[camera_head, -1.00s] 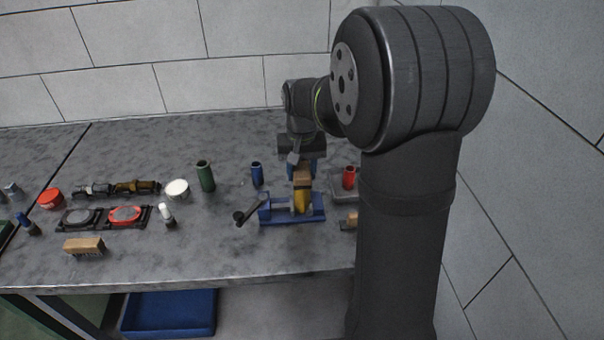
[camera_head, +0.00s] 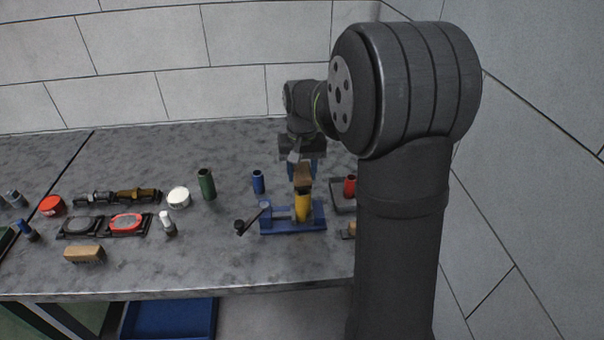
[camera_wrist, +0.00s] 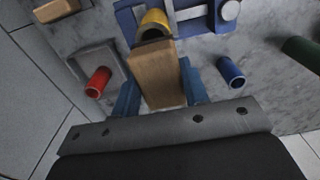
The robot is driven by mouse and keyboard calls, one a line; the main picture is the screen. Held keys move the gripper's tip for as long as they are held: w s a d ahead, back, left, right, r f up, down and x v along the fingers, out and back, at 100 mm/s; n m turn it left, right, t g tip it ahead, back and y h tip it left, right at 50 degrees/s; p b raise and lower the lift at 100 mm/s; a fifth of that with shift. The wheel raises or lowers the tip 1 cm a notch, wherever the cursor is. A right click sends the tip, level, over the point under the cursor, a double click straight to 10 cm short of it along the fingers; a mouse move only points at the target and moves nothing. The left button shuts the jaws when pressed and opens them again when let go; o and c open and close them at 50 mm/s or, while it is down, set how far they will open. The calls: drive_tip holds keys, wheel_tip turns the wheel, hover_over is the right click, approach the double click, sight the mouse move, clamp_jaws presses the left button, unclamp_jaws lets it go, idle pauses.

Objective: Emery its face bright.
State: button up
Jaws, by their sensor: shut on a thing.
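A yellow cylinder (camera_head: 302,208) stands upright in a blue vise (camera_head: 275,229) on the bench. Its dark, hollow-looking upper end faces my gripper. In the wrist view the yellow cylinder (camera_wrist: 155,20) and the blue vise (camera_wrist: 190,14) are at the top. My gripper (camera_wrist: 160,88) has its blue fingers shut on a tan block (camera_wrist: 157,72). The block's far end is at the cylinder's upper end; I cannot tell whether they touch. In the head view the tan block (camera_head: 303,174) is just above the cylinder, below my gripper (camera_head: 303,165).
A red cylinder (camera_head: 349,186) stands on a grey tray at the right. The front middle bench is clear.

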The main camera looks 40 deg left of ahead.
drive_tip(key=shift+r, duration=2.55)
drive_tip(key=shift+w, duration=0.1)
drive_tip(key=w+d+r+m, duration=0.1)
drive_tip(key=w+d+r, duration=0.4)
drive_tip(key=w, duration=0.3)
drive_tip(key=shift+d+r, duration=0.35)
drive_tip(key=shift+d, duration=0.05)
drive_tip(key=shift+a, duration=0.1)
